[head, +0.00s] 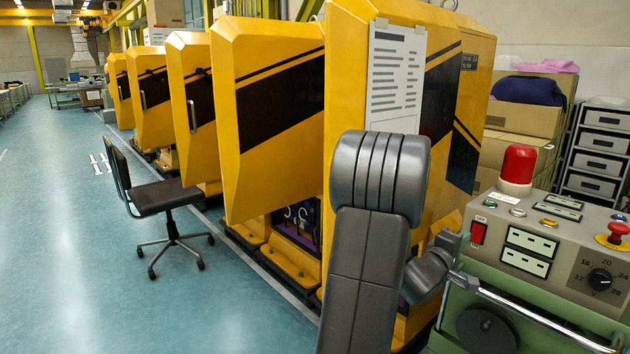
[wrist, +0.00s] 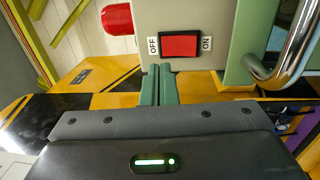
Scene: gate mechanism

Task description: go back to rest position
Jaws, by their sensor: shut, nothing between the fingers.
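My gripper (wrist: 157,72) shows in the wrist view with its two green fingers together and nothing between them. The fingertips point at the grey control panel just below the red rocker switch (wrist: 180,44), which has OFF on its left and ON on its right. I cannot tell whether they touch the panel. In the head view the red switch (head: 478,233) sits on the left of the control panel (head: 545,222). My dark grey arm stands in front of the yellow machine there, with its wrist close to the panel's left side.
A red beacon (head: 517,167) tops the panel, and a metal handle bar (head: 540,318) runs along its front. A red emergency button (head: 617,232) is at the right. Yellow machines (head: 268,110) line up at the left. A black chair (head: 165,196) stands on open blue floor.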

